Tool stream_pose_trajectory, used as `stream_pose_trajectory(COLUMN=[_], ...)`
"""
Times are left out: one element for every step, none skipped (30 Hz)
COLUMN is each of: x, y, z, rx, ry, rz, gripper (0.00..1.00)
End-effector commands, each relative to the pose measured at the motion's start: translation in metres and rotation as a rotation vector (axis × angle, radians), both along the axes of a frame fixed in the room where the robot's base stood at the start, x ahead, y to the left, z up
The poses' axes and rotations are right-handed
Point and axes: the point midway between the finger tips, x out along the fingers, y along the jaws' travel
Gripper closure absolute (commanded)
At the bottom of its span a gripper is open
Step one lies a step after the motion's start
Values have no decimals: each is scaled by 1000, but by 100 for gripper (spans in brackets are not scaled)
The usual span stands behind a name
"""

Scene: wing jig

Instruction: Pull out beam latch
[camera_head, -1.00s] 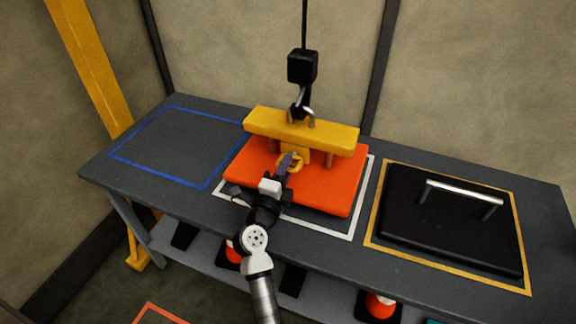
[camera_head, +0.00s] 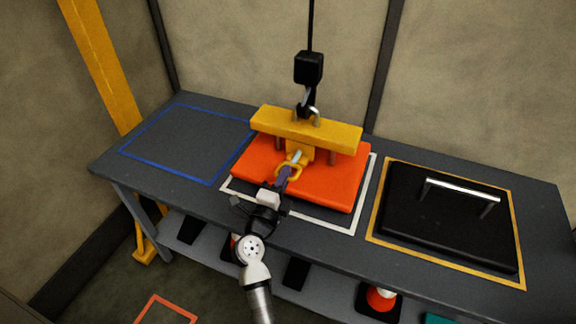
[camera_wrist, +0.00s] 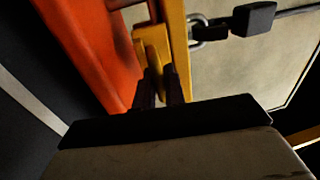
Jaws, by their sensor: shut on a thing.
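The yellow beam (camera_head: 308,130) lies across the orange panel (camera_head: 330,187) on the workbench. At the middle of its near side is the beam latch, with a yellow ring-shaped handle (camera_head: 292,168) and a pale metal part showing beside it. My gripper (camera_head: 286,176) reaches in from the front and is shut on the latch handle. In the wrist view the dark fingers (camera_wrist: 161,90) close on the yellow latch piece (camera_wrist: 152,52), next to the beam (camera_wrist: 177,45). The fingers hide part of the handle.
A black hoist block with a hook (camera_head: 308,70) hangs on a cable and meets the beam's top loop. A black panel with a silver handle (camera_head: 462,190) lies at right in a yellow outline. A blue outlined area (camera_head: 185,142) at left is empty. Cones stand below.

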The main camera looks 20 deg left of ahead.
Motion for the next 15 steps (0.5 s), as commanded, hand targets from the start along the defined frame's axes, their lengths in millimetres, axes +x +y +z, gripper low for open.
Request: stream_pose_trajectory(x=[-11,-16,-21,-25,-28,-31,-32,-33,-34,-35,-35,-35,-35,-35,-35], y=[0,1,1,1,1,1,1,1,1,1,1,1,1,2,2], z=[2,1,2,1,1,1,1,1,0,0,0,0,-1,-1,-1], rx=[-4,-2,-3,-2,-1,-1,-1,0,0,0,0,0,0,0,0], ry=[6,5,3,3,2,1,1,1,1,1,1,1,1,2,2], rz=[0,2,2,1,1,1,1,1,1,1,1,1,1,1,1], gripper=[100,100,100,100,100,100,100,100,100,100,100,100,100,100,100])
